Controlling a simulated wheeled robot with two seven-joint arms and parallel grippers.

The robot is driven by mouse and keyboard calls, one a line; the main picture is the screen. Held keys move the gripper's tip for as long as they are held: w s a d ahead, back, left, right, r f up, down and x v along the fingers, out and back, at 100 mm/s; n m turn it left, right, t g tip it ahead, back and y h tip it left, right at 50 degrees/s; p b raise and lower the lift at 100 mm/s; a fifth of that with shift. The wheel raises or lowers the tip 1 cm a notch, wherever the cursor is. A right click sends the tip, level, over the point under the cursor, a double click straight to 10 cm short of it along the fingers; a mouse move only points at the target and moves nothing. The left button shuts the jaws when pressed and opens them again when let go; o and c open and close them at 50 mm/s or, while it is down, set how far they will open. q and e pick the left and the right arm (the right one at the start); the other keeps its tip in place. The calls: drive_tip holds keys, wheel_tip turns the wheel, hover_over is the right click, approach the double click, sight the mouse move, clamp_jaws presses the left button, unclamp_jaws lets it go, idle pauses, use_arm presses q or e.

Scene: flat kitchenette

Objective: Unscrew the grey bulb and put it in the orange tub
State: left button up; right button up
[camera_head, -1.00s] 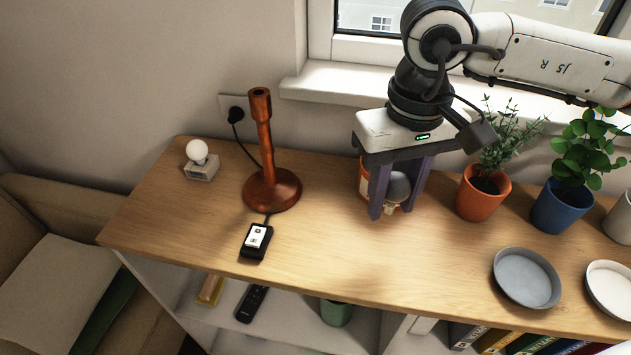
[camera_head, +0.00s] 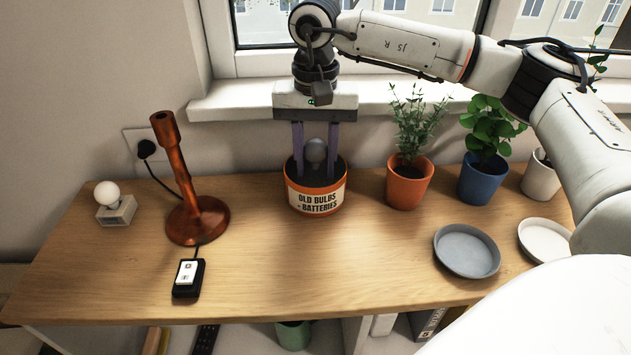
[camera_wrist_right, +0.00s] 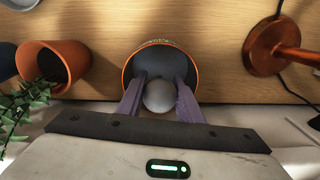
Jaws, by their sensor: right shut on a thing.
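The grey bulb (camera_head: 316,150) is between the purple fingers of my right gripper (camera_head: 316,172), which is shut on it. The bulb also shows in the right wrist view (camera_wrist_right: 159,96). The orange tub (camera_head: 316,203), labelled "OLD BULBS - BATTERIES", stands on the wooden top near the wall. The fingers point down and the bulb is over the tub's opening, its lower end against the dark inside; exact depth is hard to tell. The copper lamp (camera_head: 182,180) stands left of the tub with an empty socket on top. My left gripper is out of view.
A white bulb (camera_head: 107,192) sits in a small holder at the far left. A switch (camera_head: 188,278) lies before the lamp. An orange plant pot (camera_head: 408,186) is close right of the tub, then a blue pot (camera_head: 483,182). A grey saucer (camera_head: 466,252) lies front right.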

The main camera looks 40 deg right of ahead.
sight(316, 176)
drive_tip(key=shift+f, duration=2.3)
drive_tip(key=shift+f, duration=0.15)
drive_tip(key=o, duration=0.9)
drive_tip(key=shift+c, duration=0.2)
wheel_tip(316, 176, up, 12)
drive_tip(key=shift+r, duration=0.2)
